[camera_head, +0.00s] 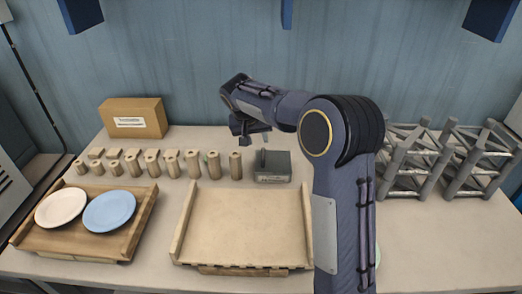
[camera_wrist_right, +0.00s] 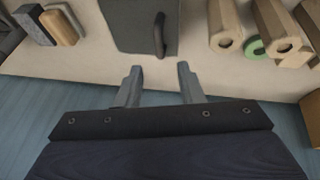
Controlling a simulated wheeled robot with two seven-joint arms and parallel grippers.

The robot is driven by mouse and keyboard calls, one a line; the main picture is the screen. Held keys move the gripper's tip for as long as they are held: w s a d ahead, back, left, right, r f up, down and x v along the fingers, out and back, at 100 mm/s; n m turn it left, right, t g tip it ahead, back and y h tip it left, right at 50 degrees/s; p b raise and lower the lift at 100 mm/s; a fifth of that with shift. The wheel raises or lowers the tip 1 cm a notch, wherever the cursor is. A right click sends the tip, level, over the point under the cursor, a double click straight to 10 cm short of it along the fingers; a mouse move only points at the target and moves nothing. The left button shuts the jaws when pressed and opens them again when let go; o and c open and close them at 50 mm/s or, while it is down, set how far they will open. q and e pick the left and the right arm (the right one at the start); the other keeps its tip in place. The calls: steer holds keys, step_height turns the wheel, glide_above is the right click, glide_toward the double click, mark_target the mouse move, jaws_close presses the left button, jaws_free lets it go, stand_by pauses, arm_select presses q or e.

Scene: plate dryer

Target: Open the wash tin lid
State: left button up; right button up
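The wash tin (camera_head: 272,178) is a dark grey box with a label on its front, at the back middle of the table. Its lid (camera_wrist_right: 130,25) looks shut, with a dark curved handle (camera_wrist_right: 159,35) standing up from it. My right gripper (camera_head: 243,128) is above and just behind the tin in the head view. In the right wrist view its two fingers (camera_wrist_right: 159,78) are apart with nothing between them, short of the handle and roughly in line with it. My left gripper is not in view.
Wooden cylinders (camera_head: 193,163) stand left of the tin. A wooden tray (camera_head: 245,225) lies in front; another tray (camera_head: 85,240) holds a pink plate (camera_head: 62,207) and a blue plate (camera_head: 109,210). Grey racks (camera_head: 405,160) stand right. A cardboard box (camera_head: 135,117) stands back left.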

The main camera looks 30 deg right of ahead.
mark_target(263, 152)
steer(key=x, duration=0.7)
steer(key=shift+d+f, duration=0.1)
steer(key=shift+f, duration=0.15)
jaws_close()
